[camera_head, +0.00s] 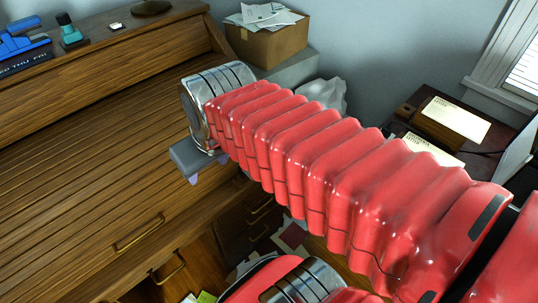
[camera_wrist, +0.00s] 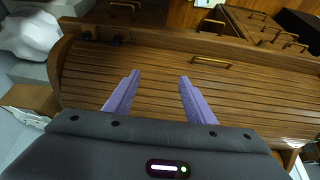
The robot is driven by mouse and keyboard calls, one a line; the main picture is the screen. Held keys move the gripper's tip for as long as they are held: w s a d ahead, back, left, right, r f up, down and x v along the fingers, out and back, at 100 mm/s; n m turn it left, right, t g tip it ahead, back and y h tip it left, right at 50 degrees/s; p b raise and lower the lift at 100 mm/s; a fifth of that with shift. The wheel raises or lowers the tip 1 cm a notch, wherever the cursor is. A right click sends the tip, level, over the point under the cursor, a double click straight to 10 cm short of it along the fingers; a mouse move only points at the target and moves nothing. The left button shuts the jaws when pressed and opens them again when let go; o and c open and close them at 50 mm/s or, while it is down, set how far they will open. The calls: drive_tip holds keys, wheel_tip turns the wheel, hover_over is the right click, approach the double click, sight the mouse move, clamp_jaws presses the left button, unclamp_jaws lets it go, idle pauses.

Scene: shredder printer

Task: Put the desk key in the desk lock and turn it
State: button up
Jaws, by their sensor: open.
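The wooden roll-top desk (camera_head: 75,150) fills the left of the head view, its slatted cover down. The cover also shows in the wrist view (camera_wrist: 245,95), with a brass handle (camera_wrist: 212,61) near its edge. My gripper (camera_wrist: 160,76) is open, its two purple fingers apart with nothing between them. In the head view, a purple fingertip (camera_head: 192,179) shows below the grey gripper body, over the right part of the desk. The wrist view looks past the fingers onto the slats. I cannot make out the desk key or the desk lock in either view.
A cardboard box (camera_head: 267,44) of papers stands behind the desk's right end, with a white bag (camera_head: 322,94) nearby. Drawers (camera_head: 250,222) are below the cover. Blue and teal items (camera_head: 70,33) sit on the desk top. A dark table (camera_head: 500,145) stands at right.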

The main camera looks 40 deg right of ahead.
drive_tip(key=w+d+f+g, duration=0.1)
drive_tip(key=w+d+f, duration=0.2)
drive_tip(key=w+d, duration=0.35)
drive_tip(key=w+d+f+g, duration=0.1)
drive_tip(key=w+d+f, duration=0.15)
drive_tip(key=d, duration=0.65)
drive_tip(key=w+d+f+g, duration=0.1)
drive_tip(key=w+d+f, duration=0.1)
drive_tip(key=d+f, duration=0.7)
drive_tip(key=d, duration=0.5)
drive_tip(key=shift+w+d+f+g, duration=0.2)
drive_tip(key=shift+g, duration=0.1)
drive_tip(key=f, duration=0.5)
drive_tip(key=w+f, duration=0.1)
drive_tip(key=f, duration=0.2)
drive_tip(key=shift+f, duration=0.25)
drive_tip(key=shift+f, duration=0.1)
drive_tip(key=shift+w+a+f, duration=0.1)
drive_tip(key=shift+w+f, duration=0.05)
drive_tip(key=shift+f, duration=0.7)
drive_tip(key=shift+w+a+f, duration=0.1)
drive_tip(key=shift+w+f, duration=0.1)
drive_tip(key=shift+f, duration=0.6)
drive_tip(key=shift+w+a+f, duration=0.1)
drive_tip(key=shift+w+f, duration=0.05)
drive_tip(key=shift+f, duration=0.7)
